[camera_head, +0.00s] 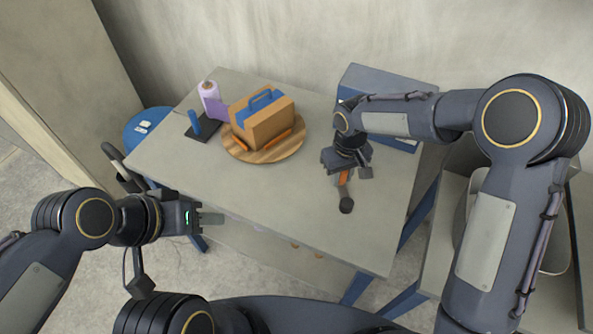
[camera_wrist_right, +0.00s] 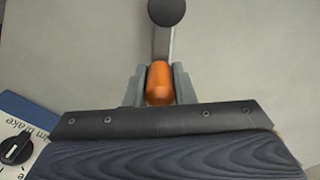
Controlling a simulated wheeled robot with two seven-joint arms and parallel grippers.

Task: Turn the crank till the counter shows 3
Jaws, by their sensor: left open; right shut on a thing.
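My right gripper (camera_head: 346,172) is shut on an orange grip (camera_wrist_right: 159,84), which also shows in the head view (camera_head: 344,179). A grey metal bar (camera_wrist_right: 162,43) runs from the grip to a round black end (camera_wrist_right: 167,10); this looks like the crank. In the head view the black end (camera_head: 346,204) points toward the table's front. A blue box (camera_head: 385,78) stands behind the gripper, partly hidden by my right arm. I cannot make out a counter reading. My left gripper (camera_head: 210,219) is open and empty at the table's front left edge.
A wooden round board (camera_head: 235,148) holds a cardboard box (camera_head: 262,117) with a blue handle. A purple bottle (camera_head: 209,92) and a dark stand with a blue post (camera_head: 196,124) are left of it. The table (camera_head: 270,190) is clear at the middle front. A blue stool (camera_head: 143,128) stands left.

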